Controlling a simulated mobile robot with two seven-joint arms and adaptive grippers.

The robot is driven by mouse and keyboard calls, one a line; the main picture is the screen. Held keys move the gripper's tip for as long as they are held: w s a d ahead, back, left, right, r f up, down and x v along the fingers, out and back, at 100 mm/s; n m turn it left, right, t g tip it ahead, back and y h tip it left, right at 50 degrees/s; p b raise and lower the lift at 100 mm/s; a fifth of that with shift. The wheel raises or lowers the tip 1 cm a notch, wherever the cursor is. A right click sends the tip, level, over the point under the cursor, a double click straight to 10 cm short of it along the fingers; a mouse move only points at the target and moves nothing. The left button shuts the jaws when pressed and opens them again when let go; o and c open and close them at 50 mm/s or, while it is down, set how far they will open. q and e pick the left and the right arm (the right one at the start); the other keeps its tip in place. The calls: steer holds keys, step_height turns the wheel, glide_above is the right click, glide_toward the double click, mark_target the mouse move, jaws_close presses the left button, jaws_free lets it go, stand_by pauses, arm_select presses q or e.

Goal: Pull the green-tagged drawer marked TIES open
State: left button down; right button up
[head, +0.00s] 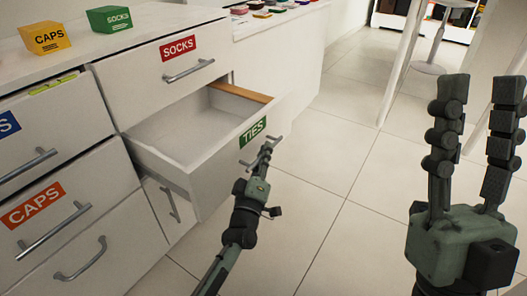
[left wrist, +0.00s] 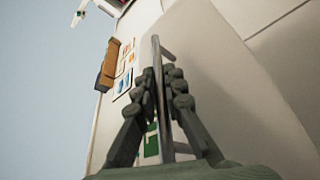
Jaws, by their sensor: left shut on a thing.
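The drawer with the green TIES tag (head: 253,132) is pulled well out of the white cabinet. Its front (head: 215,188) faces right and its inside shows empty. My left gripper (head: 263,160) is shut on the drawer's metal handle (head: 279,139). In the left wrist view the handle bar (left wrist: 156,75) runs between the two fingers of my left gripper (left wrist: 166,80). My right gripper (head: 480,90) is open and empty, pointing up at the right, away from the drawer.
The red-tagged SOCKS drawer (head: 130,85) above and the CAPS drawer (head: 60,215) at left are shut. A yellow CAPS box (head: 45,38) and a green SOCKS box (head: 109,19) stand on top. Floor to the right (head: 340,180) is clear.

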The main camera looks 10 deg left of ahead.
arm_select(q)
steer(key=shift+d+f, duration=0.1)
steer(key=c, duration=1.6)
jaws_free()
steer(key=v, duration=0.7)
steer(key=shift+s, duration=0.3)
